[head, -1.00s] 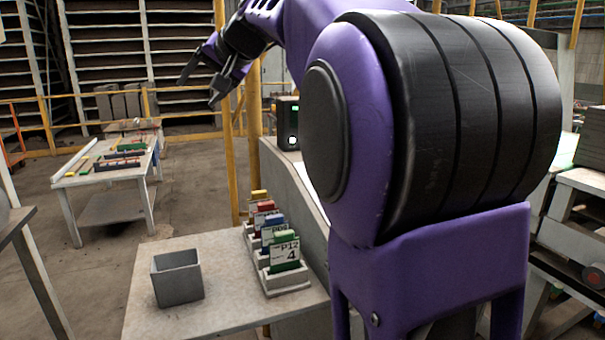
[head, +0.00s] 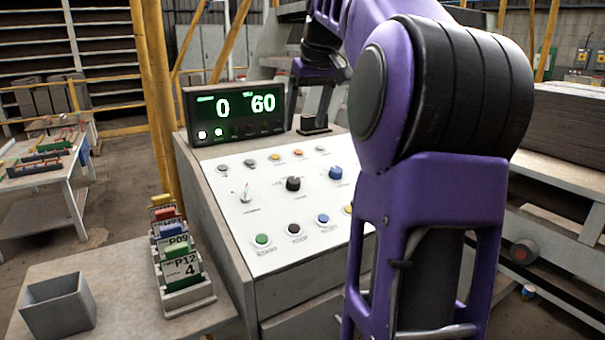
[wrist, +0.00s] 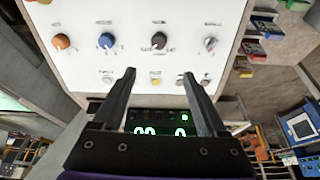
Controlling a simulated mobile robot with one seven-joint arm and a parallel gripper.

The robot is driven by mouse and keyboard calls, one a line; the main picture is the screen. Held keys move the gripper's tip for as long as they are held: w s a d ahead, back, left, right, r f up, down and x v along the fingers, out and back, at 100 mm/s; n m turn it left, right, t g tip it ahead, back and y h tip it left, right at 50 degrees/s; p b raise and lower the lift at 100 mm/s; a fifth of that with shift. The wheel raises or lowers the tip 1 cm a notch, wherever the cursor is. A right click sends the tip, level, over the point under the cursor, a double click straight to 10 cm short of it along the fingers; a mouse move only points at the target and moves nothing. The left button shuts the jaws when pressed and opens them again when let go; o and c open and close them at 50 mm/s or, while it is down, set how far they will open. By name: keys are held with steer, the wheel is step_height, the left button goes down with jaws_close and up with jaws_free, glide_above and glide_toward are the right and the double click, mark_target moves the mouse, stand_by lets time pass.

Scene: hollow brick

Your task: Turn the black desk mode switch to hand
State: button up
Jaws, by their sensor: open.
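The black desk mode switch (head: 293,184) is a round knob in the middle row of the white sloped panel (head: 262,216), between a silver toggle (head: 245,195) and a blue knob (head: 335,172). The black switch also shows at upper centre in the wrist view (wrist: 159,40), which sees the panel upside down. Its pointer and label are too small to read. My gripper (head: 308,108) is open and empty above the panel's far side, apart from the switch. In the wrist view my gripper's two fingers (wrist: 159,75) are spread, with the switch beyond their tips.
A display box (head: 232,110) reading 0 and 60 stands at the panel's back edge, close to my gripper. Small buttons and an orange knob (wrist: 60,41) surround the switch. Left are card holders (head: 178,262) and a grey bin (head: 58,303). My arm hides the panel's right side.

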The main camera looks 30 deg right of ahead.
mark_target(294, 180)
steer(key=b+x, duration=0.3)
steer(key=x, duration=1.4)
steer(key=shift+s+d+f, duration=0.1)
steer(key=shift+f, duration=0.15)
jaws_close()
